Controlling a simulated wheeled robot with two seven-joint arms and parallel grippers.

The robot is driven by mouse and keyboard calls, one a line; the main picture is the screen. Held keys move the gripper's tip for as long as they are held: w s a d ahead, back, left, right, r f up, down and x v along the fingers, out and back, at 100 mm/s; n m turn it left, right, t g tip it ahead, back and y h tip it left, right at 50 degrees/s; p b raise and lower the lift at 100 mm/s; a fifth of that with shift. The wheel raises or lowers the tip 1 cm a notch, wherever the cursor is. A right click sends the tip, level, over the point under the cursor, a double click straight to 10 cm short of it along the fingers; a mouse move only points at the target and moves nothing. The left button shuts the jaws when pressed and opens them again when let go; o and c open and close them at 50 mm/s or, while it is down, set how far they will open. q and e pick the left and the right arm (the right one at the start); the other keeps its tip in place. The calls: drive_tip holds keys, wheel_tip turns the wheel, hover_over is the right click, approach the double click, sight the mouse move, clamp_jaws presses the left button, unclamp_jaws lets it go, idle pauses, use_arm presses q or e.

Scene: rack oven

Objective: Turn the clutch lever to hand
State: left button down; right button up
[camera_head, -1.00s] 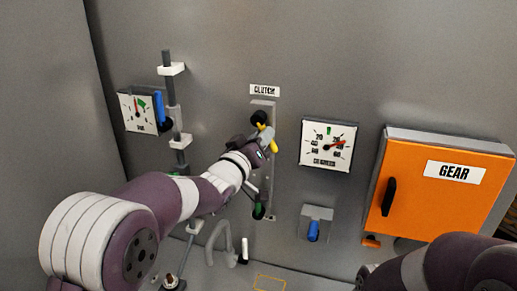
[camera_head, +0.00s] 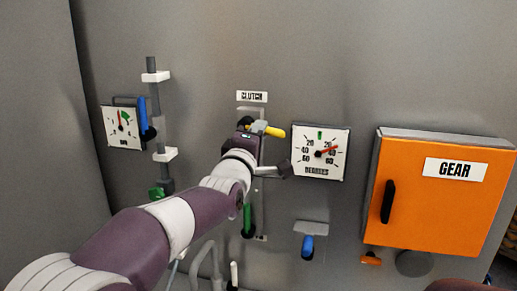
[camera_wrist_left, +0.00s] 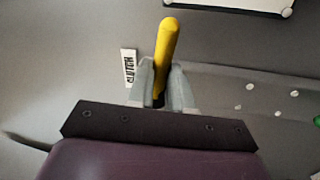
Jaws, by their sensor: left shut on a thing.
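The clutch lever (camera_head: 275,132) has a yellow handle that points right, almost level, from a black hub (camera_head: 244,123) under the CLUTCH label (camera_head: 252,97). My left gripper (camera_head: 257,128) is at the lever and shut on it. In the left wrist view, the yellow lever (camera_wrist_left: 167,45) stands up from between the two grey fingers (camera_wrist_left: 162,88), its rounded end sticking out past them. The lever's inner part is hidden by my gripper. My right gripper is out of view.
The degrees gauge (camera_head: 320,153) is just right of the lever. A green handle (camera_head: 249,219) is below it, and a blue lever (camera_head: 308,245) is lower right. The orange GEAR box (camera_head: 435,200) juts out at right. A bar gauge (camera_head: 122,128) and a vertical rod (camera_head: 155,100) are at left.

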use_arm(q)
drive_tip(key=shift+r+n+y+b, duration=0.1)
drive_tip(key=shift+n+y+b, duration=0.45)
drive_tip(key=shift+n, duration=0.55)
drive_tip(key=c, duration=1)
unclamp_jaws()
drive_tip(key=shift+c, duration=0.2)
drive_tip(key=b+v, duration=0.6)
drive_tip(key=v, duration=0.7)
drive_tip(key=shift+a, duration=0.15)
